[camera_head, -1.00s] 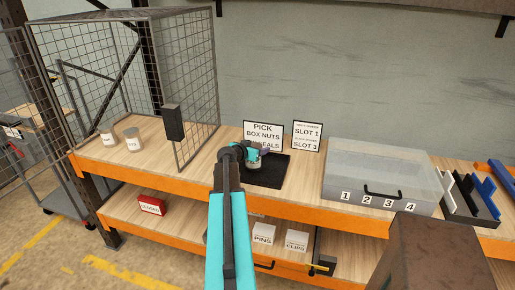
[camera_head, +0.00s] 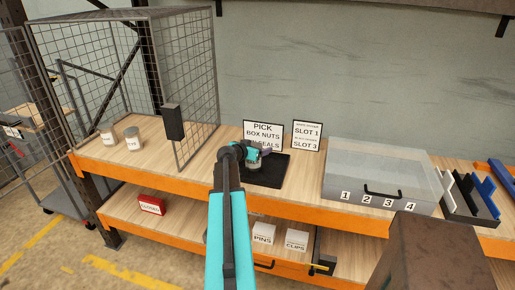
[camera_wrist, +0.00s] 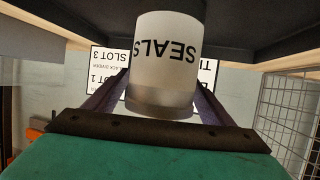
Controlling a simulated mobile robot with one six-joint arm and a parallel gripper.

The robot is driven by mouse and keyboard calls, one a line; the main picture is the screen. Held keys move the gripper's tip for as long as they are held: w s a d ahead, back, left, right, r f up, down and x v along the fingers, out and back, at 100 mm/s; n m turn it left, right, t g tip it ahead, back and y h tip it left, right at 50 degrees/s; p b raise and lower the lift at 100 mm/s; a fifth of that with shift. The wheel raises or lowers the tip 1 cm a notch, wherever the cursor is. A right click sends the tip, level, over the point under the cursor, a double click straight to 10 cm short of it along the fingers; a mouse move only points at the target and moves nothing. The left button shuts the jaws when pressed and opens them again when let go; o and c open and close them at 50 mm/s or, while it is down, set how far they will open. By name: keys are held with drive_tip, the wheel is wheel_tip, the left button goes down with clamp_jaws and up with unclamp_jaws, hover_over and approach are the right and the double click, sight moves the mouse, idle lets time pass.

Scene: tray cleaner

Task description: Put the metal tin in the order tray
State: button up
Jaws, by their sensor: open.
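The metal tin (camera_wrist: 165,60) is a pale grey cylinder labelled SEALS, upside down in the wrist view. It stands between the two fingers of my gripper (camera_wrist: 160,105), which is open around it. In the head view my gripper (camera_head: 252,155) is over the black order tray (camera_head: 272,179) on the bench, and the tin (camera_head: 254,166) shows only in part below it. The dark tray surface also shows behind the tin in the wrist view (camera_wrist: 250,25).
Signs (camera_head: 263,134) stand behind the tray. A clear lidded box (camera_head: 375,170) numbered 1 to 4 is to the right. Two other tins (camera_head: 132,139) stand in the wire cage (camera_head: 190,85) on the left. A brown block (camera_head: 430,250) fills the lower right.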

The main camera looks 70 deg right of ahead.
drive_tip(key=b+v, duration=0.3)
drive_tip(key=v, duration=0.9)
idle(0.7)
